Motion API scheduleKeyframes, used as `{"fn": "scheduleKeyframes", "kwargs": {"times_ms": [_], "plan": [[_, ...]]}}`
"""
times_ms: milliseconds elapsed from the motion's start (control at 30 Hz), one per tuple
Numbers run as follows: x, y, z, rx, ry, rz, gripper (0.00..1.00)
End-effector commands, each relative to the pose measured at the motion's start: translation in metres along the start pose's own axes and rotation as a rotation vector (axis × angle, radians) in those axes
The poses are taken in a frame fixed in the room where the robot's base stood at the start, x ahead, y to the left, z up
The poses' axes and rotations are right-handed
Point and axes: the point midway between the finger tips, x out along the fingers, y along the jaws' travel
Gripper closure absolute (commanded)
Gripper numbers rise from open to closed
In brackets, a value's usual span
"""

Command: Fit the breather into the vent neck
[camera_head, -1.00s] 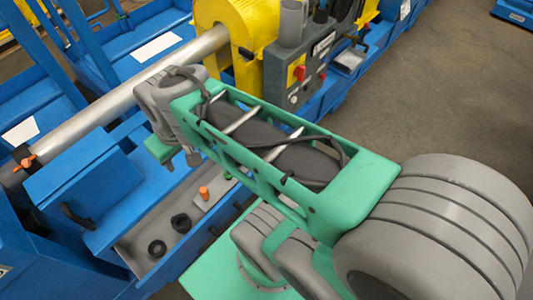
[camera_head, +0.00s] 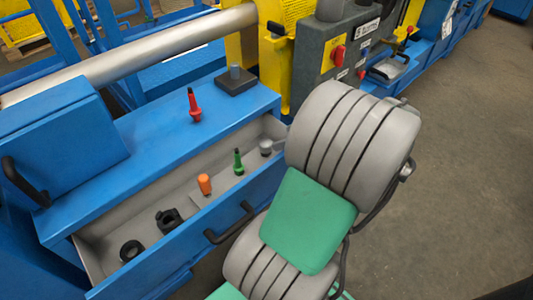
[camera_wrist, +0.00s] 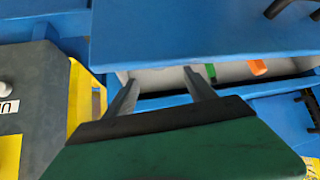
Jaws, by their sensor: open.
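No part is labelled, so I cannot tell which one is the breather. In the head view a grey knob-like piece (camera_head: 265,147), a green pointed piece (camera_head: 238,162) and an orange cylinder (camera_head: 204,184) stand in the open drawer. A dark block with a short grey post (camera_head: 235,79) sits on the blue cabinet top; whether it is the vent neck is unclear. My gripper (camera_wrist: 160,77) is open and empty in the wrist view, with the drawer beyond its fingertips; the green piece (camera_wrist: 211,72) and orange cylinder (camera_wrist: 258,67) show there. The head view does not show my gripper.
A red pointed piece (camera_head: 194,105) stands on the cabinet top (camera_head: 150,130). A black ring (camera_head: 131,250) and a black clamp-like part (camera_head: 169,220) lie in the drawer's left end. A black handle (camera_head: 230,222) juts from the drawer front. A grey control box (camera_head: 325,60) stands behind.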

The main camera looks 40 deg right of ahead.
Motion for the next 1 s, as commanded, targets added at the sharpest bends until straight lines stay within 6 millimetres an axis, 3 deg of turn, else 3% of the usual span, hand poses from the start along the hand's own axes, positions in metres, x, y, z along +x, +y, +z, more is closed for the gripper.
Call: {"fn": "scheduleKeyframes", "kwargs": {"times_ms": [467,700,1000], "plan": [[0.076,0.000,0.001,0.000,-0.002,-0.001,0.36],[0.079,0.001,0.000,0.002,-0.002,0.002,0.36],[0.078,0.000,0.000,0.003,-0.002,0.002,0.60]]}}
